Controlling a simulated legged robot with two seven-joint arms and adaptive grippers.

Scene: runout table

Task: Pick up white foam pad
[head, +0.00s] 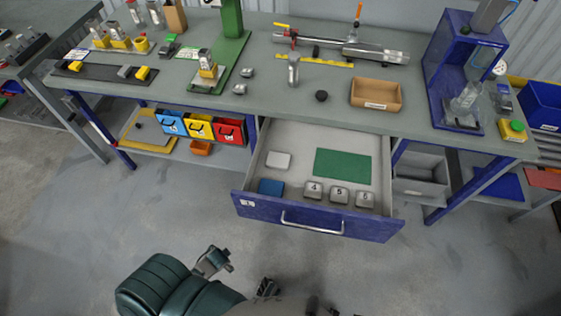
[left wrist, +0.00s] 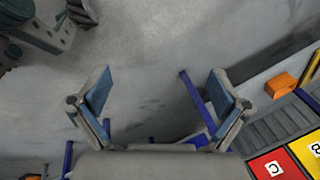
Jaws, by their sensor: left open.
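The white foam pad (head: 278,160) lies flat in the back left of the open drawer (head: 317,228), to the left of a green mat. My left gripper (head: 216,262) is low in front of the drawer, well apart from the pad. In the left wrist view my left gripper (left wrist: 158,92) has its two fingers spread wide with nothing between them. The pad does not show in that view.
The drawer also holds a green mat (head: 343,164), a blue pad (head: 270,187) and several numbered grey blocks (head: 339,194). The workbench top (head: 280,90) overhangs the drawer's back. Colored bins (head: 200,128) hang left of it. The floor in front is clear.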

